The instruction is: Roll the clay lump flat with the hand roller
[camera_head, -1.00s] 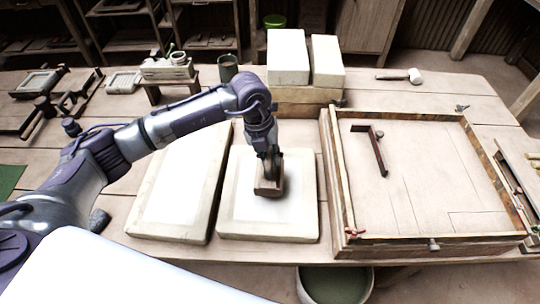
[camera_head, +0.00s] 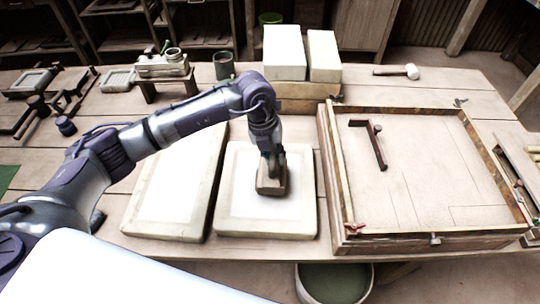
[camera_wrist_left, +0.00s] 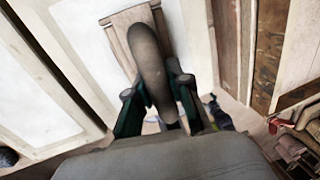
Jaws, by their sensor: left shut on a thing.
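My left gripper (camera_head: 272,158) is shut on a brown wooden tool (camera_head: 271,186), which I take to be the hand roller. It is over the middle of the right-hand white slab (camera_head: 235,215). In the left wrist view the tool's rounded grey-brown handle (camera_wrist_left: 149,60) sits between the green fingers (camera_wrist_left: 158,112), with a wooden part (camera_wrist_left: 118,42) beyond it. I cannot tell whether the tool touches the slab. No clay lump shows clearly; it may be hidden under the tool. My right gripper is not in view.
A second white slab (camera_head: 170,195) lies close on the left. A wooden-framed tray (camera_head: 415,240) on the right holds an L-shaped tool (camera_head: 378,150). White blocks (camera_head: 284,52) stand behind the slabs. A mallet (camera_head: 411,72) lies at the back right. A green bucket (camera_head: 335,285) is below the table's front edge.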

